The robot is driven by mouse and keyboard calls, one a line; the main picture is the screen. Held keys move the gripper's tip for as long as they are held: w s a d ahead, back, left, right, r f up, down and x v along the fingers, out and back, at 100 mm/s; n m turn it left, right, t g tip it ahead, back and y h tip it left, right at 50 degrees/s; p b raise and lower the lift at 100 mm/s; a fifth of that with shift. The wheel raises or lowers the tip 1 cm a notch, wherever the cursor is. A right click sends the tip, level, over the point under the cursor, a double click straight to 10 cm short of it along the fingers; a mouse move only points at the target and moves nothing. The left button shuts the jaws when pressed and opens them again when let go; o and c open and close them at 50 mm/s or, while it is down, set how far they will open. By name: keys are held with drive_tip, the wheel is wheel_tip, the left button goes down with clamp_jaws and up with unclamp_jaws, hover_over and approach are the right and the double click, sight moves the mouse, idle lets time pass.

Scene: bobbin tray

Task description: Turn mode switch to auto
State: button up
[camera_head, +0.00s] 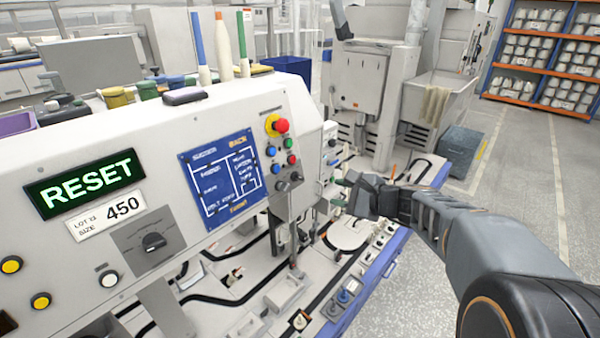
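A black rotary knob (153,241) sits on a grey plate on the front of the white machine panel, at the lower left. Smaller dark switches (289,182) sit below the coloured buttons at the panel's right end. The lettering beside these controls is too small to read, so I cannot tell which is the mode switch or its setting. My gripper (354,194) is right of the panel's end, apart from the knob, above the machine's lower deck.
A green-lit display (85,183) reads RESET. A red mushroom button (281,125) stands out near the panel's right end, above blue and red buttons. Thread cones (222,50) stand upright behind the panel. The floor at right is open, with a blue crate (459,148).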

sight(301, 178)
drive_tip(key=shift+m+t, duration=0.4)
drive_tip(key=shift+m, duration=0.1)
drive_tip(key=x, duration=0.4)
drive_tip(key=p+x, duration=0.1)
drive_tip(key=x, duration=0.4)
drive_tip(key=w+d+p+x, duration=0.1)
drive_tip(key=x, duration=0.4)
drive_tip(key=shift+w+a+r, duration=0.2)
drive_tip(key=shift+w+r, duration=0.05)
drive_tip(key=shift+r, duration=0.05)
clamp_jaws()
